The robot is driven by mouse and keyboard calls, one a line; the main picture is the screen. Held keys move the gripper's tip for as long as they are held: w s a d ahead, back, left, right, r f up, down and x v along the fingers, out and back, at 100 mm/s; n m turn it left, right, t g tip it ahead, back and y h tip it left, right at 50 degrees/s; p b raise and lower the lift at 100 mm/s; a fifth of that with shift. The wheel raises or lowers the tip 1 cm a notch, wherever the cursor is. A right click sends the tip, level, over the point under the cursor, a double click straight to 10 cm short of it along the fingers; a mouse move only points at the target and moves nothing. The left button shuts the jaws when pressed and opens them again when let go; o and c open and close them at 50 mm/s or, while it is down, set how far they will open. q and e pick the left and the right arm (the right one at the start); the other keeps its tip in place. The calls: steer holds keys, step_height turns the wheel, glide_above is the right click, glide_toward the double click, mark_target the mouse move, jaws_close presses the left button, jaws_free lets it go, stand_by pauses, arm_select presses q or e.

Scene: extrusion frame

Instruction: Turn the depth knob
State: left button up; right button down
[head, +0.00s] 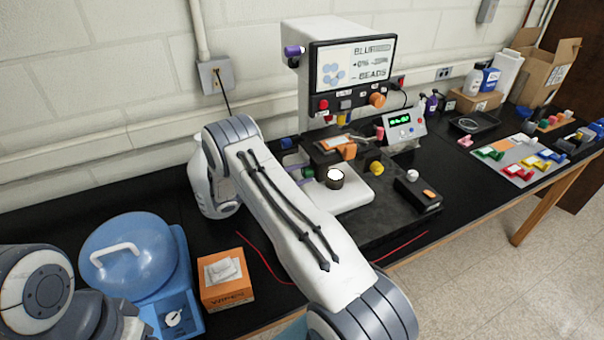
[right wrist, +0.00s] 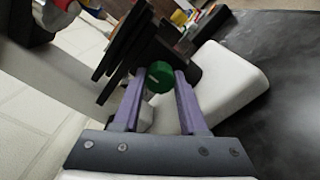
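A green knob (right wrist: 159,77) with a pale pointer line sits on the side of the instrument's dark stage. In the head view the green knob (head: 308,172) shows small beside the stage (head: 322,150), and my right arm partly hides the gripper. No label on the knob is readable. Yellow (head: 376,168) and orange (head: 377,100) knobs are also on the instrument. My left gripper is not in view; only part of that arm shows at lower left.
The instrument's white base (head: 355,196) stands on a dark mat (head: 400,222). A black box with a white knob (head: 417,194) is at its right. A blue container (head: 130,255) and an orange wipes box (head: 226,284) stand at front left. The wall is close behind.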

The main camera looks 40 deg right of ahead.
steer(key=shift+f+n+b, duration=0.15)
steer(key=shift+n+b, duration=0.9)
steer(key=shift+n, duration=0.45)
steer(key=shift+n+b, duration=0.65)
steer(key=shift+n, duration=1.55)
steer(key=shift+c, duration=2.2)
jaws_free()
steer(key=b+v, duration=0.4)
steer(key=v, duration=0.6)
steer(key=shift+a+b, duration=0.25)
steer(key=shift+b, duration=0.15)
